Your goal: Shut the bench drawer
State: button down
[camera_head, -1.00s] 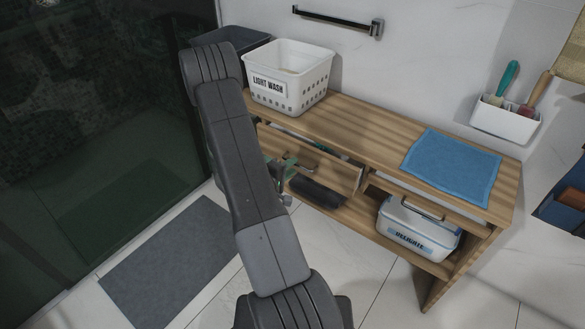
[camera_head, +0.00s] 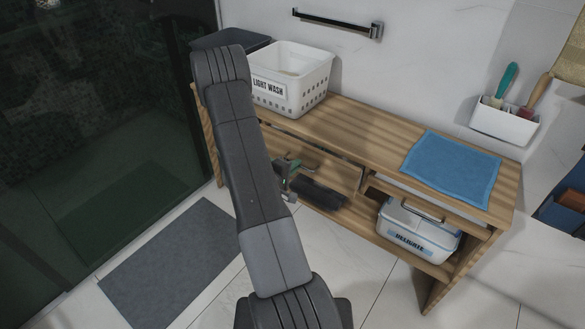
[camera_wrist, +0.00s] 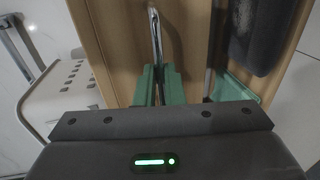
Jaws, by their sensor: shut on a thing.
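The wooden bench (camera_head: 350,122) stands against the wall. Its left drawer has a wooden front (camera_head: 343,180), with a narrow dark gap showing between it and the bench top, so it looks slightly open. The drawer's metal handle (camera_wrist: 154,30) runs between the green fingers of my gripper (camera_wrist: 158,86) in the wrist view. My gripper (camera_head: 290,172) is shut on this handle in the head view, in front of the drawer; my arm hides the drawer's left part. The drawer front also fills the middle of the wrist view (camera_wrist: 115,45).
A white basket (camera_head: 290,80) labelled LIGHT WASH and a blue cloth (camera_head: 452,166) lie on the bench. A white box (camera_head: 418,230) and a dark rolled thing (camera_head: 320,193) sit on the lower shelf. A grey mat (camera_head: 172,262) lies on the floor.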

aim_at(303, 159)
jog(key=x, duration=0.3)
jog(key=shift+w+d+r, duration=0.1)
jog(key=shift+w+r, duration=0.05)
jog(key=shift+r, duration=0.2)
jog(key=c, duration=1.5)
grip_release()
jog(key=p+v, duration=0.2)
jog(key=v, duration=1.1)
jog(key=shift+s, duration=0.3)
jog(key=b+x, duration=0.1)
jog(key=x, duration=1.2)
jog(key=shift+w+f+b, duration=0.1)
jog(key=shift+w+b, duration=0.2)
jog(key=shift+b, duration=0.1)
jog(key=shift+v, duration=0.85)
jog(key=shift+f, duration=0.1)
